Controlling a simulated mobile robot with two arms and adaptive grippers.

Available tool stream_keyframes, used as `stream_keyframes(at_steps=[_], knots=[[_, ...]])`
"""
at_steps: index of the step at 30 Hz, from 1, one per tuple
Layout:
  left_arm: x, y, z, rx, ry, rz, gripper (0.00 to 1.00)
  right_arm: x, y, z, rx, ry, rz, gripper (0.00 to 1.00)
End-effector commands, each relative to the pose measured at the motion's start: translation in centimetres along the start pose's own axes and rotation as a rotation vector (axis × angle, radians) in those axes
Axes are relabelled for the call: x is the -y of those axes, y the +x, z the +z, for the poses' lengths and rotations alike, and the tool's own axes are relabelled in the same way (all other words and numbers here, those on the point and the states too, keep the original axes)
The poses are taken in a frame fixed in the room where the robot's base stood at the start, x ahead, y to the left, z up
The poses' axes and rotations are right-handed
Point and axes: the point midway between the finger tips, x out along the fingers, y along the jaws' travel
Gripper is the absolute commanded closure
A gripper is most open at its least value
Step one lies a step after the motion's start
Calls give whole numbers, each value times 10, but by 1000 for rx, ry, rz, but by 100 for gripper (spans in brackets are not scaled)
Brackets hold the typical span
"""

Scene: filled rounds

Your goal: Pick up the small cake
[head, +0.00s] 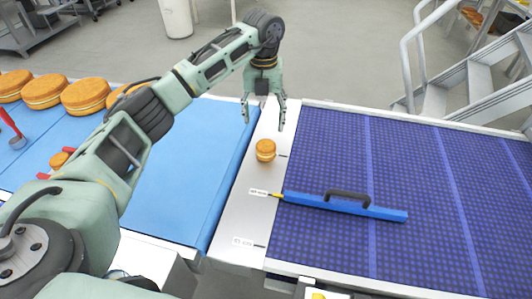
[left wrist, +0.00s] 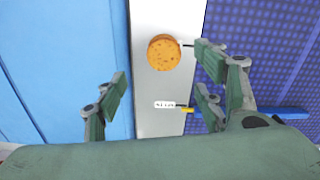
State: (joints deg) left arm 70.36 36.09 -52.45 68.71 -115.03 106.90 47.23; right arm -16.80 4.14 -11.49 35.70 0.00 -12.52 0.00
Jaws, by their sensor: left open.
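The small cake (head: 265,150) is a round golden cake with a pale filling band. It stands upright on the pale strip (head: 236,211) between the two belts. In the left wrist view its round top (left wrist: 163,52) shows near the upper middle. My left gripper (head: 264,122) is open and empty, above and a little beyond the cake in the head view. In the left wrist view the fingers of my left gripper (left wrist: 165,95) stand wide apart on either side, and the cake lies between and ahead of them, untouched. My right gripper is not in view.
A blue bar with a dark handle (head: 345,205) lies on the dark blue belt (head: 440,245), its tip at the strip. Several larger cakes (head: 86,95) stand on the light blue belt (head: 185,190) at left. A red-handled tool (head: 12,128) lies at far left.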

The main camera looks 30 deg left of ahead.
Motion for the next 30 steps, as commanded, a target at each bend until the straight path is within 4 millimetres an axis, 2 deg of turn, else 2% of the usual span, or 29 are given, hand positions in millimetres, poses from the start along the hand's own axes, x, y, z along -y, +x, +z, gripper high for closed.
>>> stream_keyframes(at_steps=[1,6,9,18,24,30], knots=[[0,14,0,0,1,-1,37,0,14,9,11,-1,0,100],[0,32,0,0,1,-1,37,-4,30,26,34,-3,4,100],[0,40,0,0,1,-1,37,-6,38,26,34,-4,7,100],[1,65,-2,-2,1,0,37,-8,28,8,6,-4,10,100],[2,92,-8,-5,2,1,37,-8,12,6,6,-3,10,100],[2,114,-6,0,0,-1,37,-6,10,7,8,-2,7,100]])
